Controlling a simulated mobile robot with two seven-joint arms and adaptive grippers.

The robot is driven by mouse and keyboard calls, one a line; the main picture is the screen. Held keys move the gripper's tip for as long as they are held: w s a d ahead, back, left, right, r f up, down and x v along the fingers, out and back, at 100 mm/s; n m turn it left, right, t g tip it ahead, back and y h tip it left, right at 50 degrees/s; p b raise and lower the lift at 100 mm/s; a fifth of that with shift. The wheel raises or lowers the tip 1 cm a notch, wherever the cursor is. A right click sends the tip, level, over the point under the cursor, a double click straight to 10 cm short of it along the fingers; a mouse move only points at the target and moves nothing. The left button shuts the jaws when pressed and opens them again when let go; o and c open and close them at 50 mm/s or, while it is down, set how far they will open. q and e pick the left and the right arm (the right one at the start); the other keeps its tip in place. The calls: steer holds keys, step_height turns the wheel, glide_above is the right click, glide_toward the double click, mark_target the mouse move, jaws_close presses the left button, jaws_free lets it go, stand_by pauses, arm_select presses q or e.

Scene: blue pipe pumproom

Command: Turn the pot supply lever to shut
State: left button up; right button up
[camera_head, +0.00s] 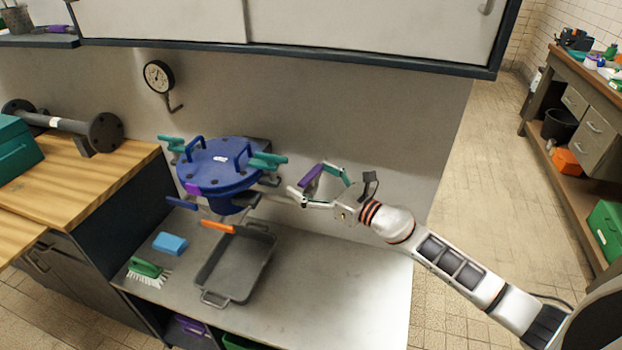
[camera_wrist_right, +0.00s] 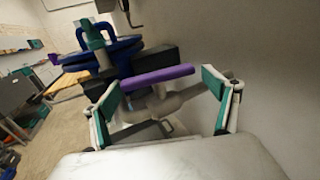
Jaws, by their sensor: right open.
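A blue round pot (camera_head: 222,163) with a bolted lid and two loop handles stands by the back panel above the bench. A valve lever with a purple handle (camera_head: 312,181) is to its right, on pipework at the pot's side. No readable label names it as the pot supply lever. My right gripper (camera_head: 311,184) is open, its fingers on either side of this lever. In the right wrist view, the purple handle (camera_wrist_right: 157,79) lies across the gap between the open fingers (camera_wrist_right: 158,100), with no clear contact. My left gripper is not in view.
Teal clamp handles (camera_head: 268,160) stick out from the pot. An orange lever (camera_head: 217,226) hangs over a grey tray (camera_head: 234,262) below it. A blue sponge (camera_head: 170,243) and green brush (camera_head: 147,268) lie left. A gauge (camera_head: 158,76) is on the panel. The bench's right part is clear.

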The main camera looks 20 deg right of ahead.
steer(key=c, duration=1.1)
